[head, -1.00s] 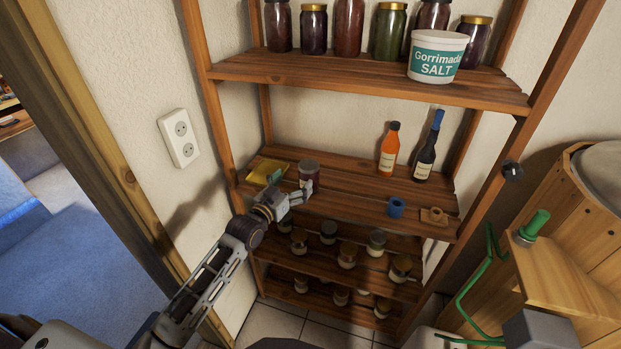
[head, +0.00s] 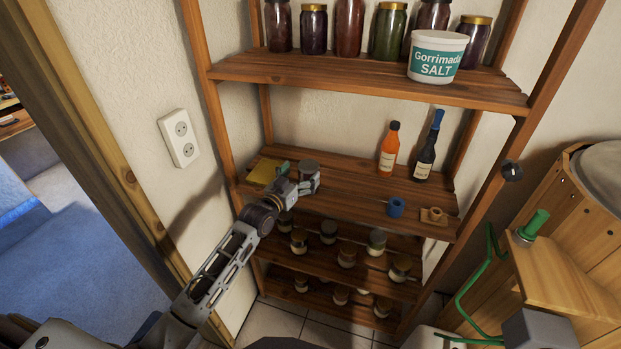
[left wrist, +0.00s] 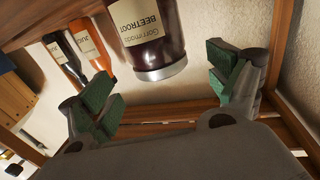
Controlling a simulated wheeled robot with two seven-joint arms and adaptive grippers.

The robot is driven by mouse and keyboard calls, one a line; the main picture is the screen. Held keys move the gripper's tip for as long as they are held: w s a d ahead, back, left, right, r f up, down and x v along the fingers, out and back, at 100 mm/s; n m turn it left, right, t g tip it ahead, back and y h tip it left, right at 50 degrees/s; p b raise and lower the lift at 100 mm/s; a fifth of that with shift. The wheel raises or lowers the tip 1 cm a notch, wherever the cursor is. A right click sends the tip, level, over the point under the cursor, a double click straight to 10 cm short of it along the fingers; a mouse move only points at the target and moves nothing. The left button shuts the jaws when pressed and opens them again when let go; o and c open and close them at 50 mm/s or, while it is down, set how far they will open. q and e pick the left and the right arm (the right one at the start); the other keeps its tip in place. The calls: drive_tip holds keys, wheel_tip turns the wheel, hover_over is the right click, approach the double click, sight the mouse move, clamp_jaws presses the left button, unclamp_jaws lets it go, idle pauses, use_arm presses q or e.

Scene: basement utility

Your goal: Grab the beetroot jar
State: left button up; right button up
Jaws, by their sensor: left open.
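The beetroot jar (head: 308,164) stands on the middle shelf at its left part, its lid showing in the head view and its lower side hidden by my gripper. In the left wrist view, which is upside down, the jar (left wrist: 150,35) shows dark contents and a cream label reading BEETROOT. My left gripper (head: 297,175) is open at the jar's front. Its green-padded fingers (left wrist: 162,84) are spread to either side of the jar, and I see no finger closed on it. My right gripper is not in view.
A yellow item (head: 264,171) lies left of the jar. An orange bottle (head: 388,150) and a dark bottle (head: 427,150) stand to the right, with a blue cup (head: 396,208) near the shelf edge. The upper shelf (head: 300,70) hangs above; small jars fill the lower shelves.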

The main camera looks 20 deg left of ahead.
sight(309, 164)
use_arm(q)
drive_tip(key=shift+w, duration=0.1)
drive_tip(key=shift+f+p+x, duration=0.15)
drive_tip(key=shift+x, duration=1.1)
drive_tip(key=shift+f+p+x, duration=0.1)
drive_tip(key=shift+p+x, duration=0.05)
drive_tip(key=shift+x, duration=1.1)
drive_tip(key=shift+d, duration=0.1)
drive_tip(key=shift+r, duration=0.1)
drive_tip(key=c, duration=1.4)
